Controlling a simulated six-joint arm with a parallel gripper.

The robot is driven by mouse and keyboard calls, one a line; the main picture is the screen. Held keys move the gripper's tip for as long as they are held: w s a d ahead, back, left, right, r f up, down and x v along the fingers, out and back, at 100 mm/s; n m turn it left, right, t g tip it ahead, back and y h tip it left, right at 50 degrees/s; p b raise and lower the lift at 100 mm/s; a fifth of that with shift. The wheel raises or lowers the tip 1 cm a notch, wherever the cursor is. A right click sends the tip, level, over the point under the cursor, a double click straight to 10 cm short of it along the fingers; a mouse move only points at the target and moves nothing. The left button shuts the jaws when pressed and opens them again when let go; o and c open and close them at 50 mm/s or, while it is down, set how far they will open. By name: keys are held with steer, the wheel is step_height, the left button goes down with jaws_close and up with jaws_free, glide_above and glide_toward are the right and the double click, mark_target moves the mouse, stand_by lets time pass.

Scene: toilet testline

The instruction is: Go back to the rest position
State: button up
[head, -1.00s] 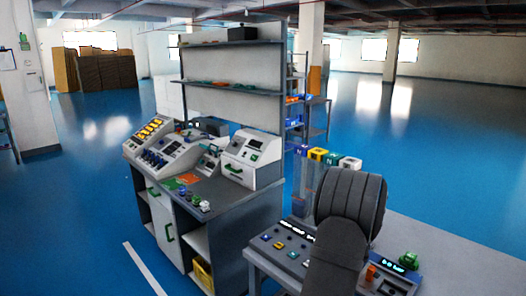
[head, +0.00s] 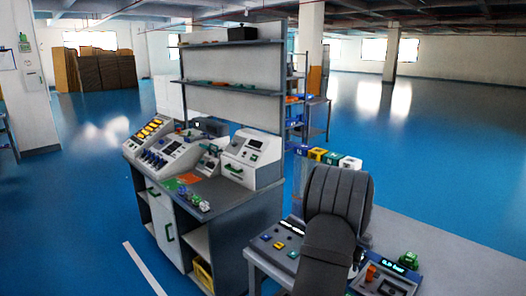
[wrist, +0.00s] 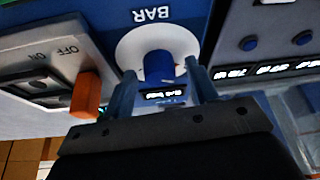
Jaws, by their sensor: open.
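In the wrist view my gripper (wrist: 160,74) is open, with its two fingers apart and pointing at a panel. A blue knob (wrist: 157,64) on a white round dial (wrist: 128,48) marked "BAR" shows between the fingertips. I cannot tell whether the fingers touch the knob or stand back from it. In the head view my dark grey arm (head: 338,200) reaches over the control panel on the right-hand table, and hides the gripper and the dial.
An orange switch (wrist: 86,94) marked ON/OFF is left of the fingers. The right table (head: 450,262) carries a button panel (head: 280,244) and a green object (head: 408,260). A workbench (head: 222,200) with shelves stands left. Coloured blocks (head: 332,158) are behind my arm.

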steer(key=shift+w+a+m+g+h, duration=0.1)
steer(key=shift+m+g+h, duration=0.25)
steer(key=shift+m, duration=0.8)
steer(key=shift+m+g+h, duration=0.25)
steer(key=shift+m+h, duration=0.1)
steer(key=shift+m, duration=0.8)
steer(key=shift+n+t+y, duration=0.4)
steer(key=shift+n, duration=1)
steer(key=shift+n+t+y, duration=0.4)
steer(key=shift+n, duration=1)
steer(key=shift+n, duration=0.3)
steer(key=shift+m, duration=0.4)
